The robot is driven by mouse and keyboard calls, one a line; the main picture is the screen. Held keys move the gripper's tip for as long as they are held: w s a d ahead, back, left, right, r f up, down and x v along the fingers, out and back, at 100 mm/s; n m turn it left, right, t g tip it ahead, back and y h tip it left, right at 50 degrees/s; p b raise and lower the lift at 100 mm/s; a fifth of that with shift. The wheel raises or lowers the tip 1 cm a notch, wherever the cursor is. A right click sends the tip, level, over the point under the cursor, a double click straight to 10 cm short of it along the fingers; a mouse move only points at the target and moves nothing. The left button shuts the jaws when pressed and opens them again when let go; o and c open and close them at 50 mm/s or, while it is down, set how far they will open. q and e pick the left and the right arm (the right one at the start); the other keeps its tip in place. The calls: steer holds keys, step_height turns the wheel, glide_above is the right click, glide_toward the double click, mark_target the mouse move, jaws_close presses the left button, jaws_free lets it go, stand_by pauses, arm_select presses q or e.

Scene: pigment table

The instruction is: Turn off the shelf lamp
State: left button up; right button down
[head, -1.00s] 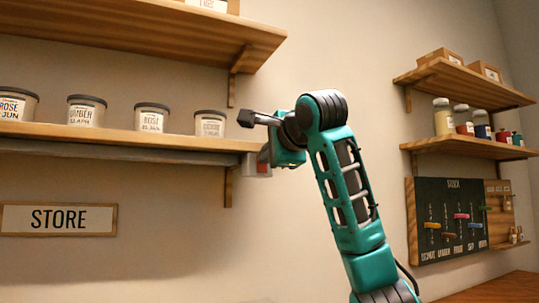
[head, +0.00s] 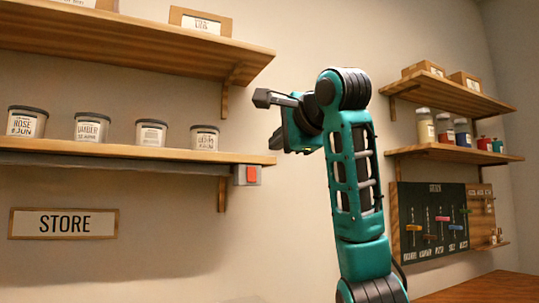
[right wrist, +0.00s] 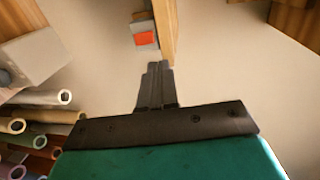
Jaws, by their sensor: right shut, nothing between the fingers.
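The shelf lamp (head: 120,165) is a long grey bar under the lower left shelf in the head view. At its right end is a grey box with a red switch (head: 251,174); the switch also shows in the right wrist view (right wrist: 145,40). I cannot tell whether the lamp is lit. My right gripper (head: 262,98) is up and to the right of the switch in the head view, clear of it. In the right wrist view its fingers (right wrist: 157,68) are shut and empty, just below the switch in the picture. My left gripper is out of view.
Several labelled tins (head: 91,127) stand on the lower left shelf (head: 130,150), with another shelf (head: 130,45) above. A STORE sign (head: 64,223) hangs below. Right shelves hold jars and boxes above a stock board (head: 432,222). The wall between is clear.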

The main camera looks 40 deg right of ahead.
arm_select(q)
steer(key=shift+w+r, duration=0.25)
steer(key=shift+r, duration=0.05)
arm_select(e)
steer(key=s, duration=0.1)
steer(key=s+a+r, duration=0.1)
steer(key=s, duration=0.1)
steer(key=shift+r, duration=0.2)
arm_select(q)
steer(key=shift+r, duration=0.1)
arm_select(e)
steer(key=shift+r, duration=0.1)
